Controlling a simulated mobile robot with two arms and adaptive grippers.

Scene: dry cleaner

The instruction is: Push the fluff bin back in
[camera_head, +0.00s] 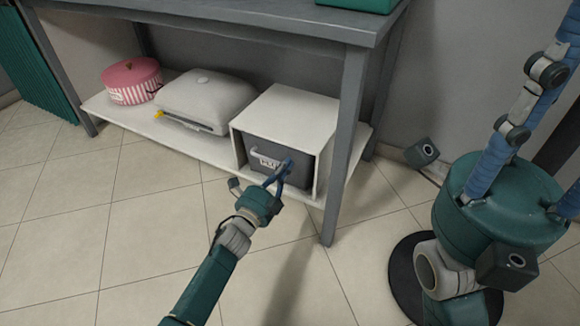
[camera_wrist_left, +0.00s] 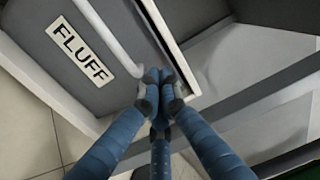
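The fluff bin (camera_head: 311,172) is a dark grey drawer inside a white open-front box (camera_head: 290,117) on the lower shelf. Its front bears a white FLUFF label (camera_wrist_left: 80,51) and a light bar handle (camera_wrist_left: 108,38) in the left wrist view. My left gripper (camera_head: 284,170) is at the bin's front, by the right end of the handle. In the left wrist view its fingertips (camera_wrist_left: 160,88) are together beside the handle's end; I cannot tell whether they touch it. No gap shows between the fingers. My right gripper is not in view.
The white shelf (camera_head: 208,150) also holds a pink striped round box (camera_head: 132,82) and a white machine (camera_head: 205,98). A grey table leg (camera_head: 343,150) stands just right of the bin. Tiled floor in front is clear.

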